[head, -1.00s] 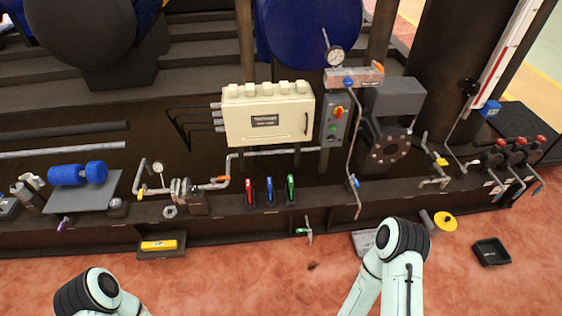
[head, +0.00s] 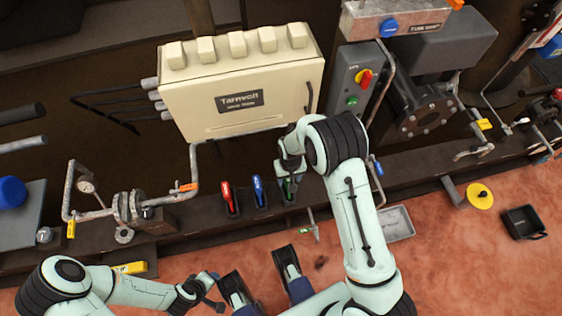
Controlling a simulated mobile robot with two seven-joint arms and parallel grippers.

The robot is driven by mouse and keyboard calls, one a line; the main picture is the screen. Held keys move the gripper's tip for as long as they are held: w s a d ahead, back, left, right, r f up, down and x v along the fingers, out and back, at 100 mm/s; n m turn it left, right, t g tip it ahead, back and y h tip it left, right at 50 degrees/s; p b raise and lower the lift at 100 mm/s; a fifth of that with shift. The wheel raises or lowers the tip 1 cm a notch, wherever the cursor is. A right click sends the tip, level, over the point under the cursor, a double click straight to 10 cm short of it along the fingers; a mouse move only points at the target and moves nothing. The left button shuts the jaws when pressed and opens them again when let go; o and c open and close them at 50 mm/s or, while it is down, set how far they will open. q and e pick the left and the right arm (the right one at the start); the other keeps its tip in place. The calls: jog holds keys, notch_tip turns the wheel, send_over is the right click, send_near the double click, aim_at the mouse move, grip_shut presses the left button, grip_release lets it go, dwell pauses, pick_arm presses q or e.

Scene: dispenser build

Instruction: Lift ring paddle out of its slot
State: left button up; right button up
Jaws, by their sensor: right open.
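Three upright coloured handles stand in dark slots on the beam: red (head: 228,198), blue (head: 258,191) and green (head: 288,188). I cannot tell from their shapes which is the ring paddle; no ring shows on them. My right gripper (head: 290,174) is open, pointing down just above the green handle. Its fingers partly cover that handle's top, and I see no grip on it. My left gripper (head: 215,293) is low at the front, over the floor, away from the slots. Its jaw state is unclear.
The cream cabinet (head: 240,125) stands close behind the slots. A switch box (head: 352,85) and pipework are at its right. A flanged pipe (head: 132,207) lies left of the slots. A grey tray (head: 397,223), yellow disc (head: 480,195) and black tray (head: 523,222) lie at right.

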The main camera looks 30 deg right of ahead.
jog(key=w, duration=0.2)
jog(key=shift+w+d+r+b, duration=0.2)
jog(key=shift+w+d+b, duration=0.05)
jog(key=shift+w+b, duration=0.1)
notch_tip(320, 180, down, 5)
jog(key=shift+s+f+b, duration=0.15)
jog(key=shift+f+b, duration=0.05)
jog(key=shift+b, duration=0.6)
pick_arm(q)
jog(key=shift+t+y, duration=0.3)
jog(key=shift+t, duration=0.1)
jog(key=shift+w+a+f, duration=0.3)
jog(key=shift+w+f, duration=0.25)
jog(key=shift+f, duration=0.1)
jog(key=shift+w+a+f, duration=0.35)
jog(key=shift+w+f, duration=0.25)
jog(key=shift+f, duration=0.05)
jog(key=shift+w+a+f, duration=0.3)
jog(key=shift+w+f, duration=0.25)
jog(key=shift+f, duration=0.1)
pick_arm(e)
jog(key=shift+f, duration=0.85)
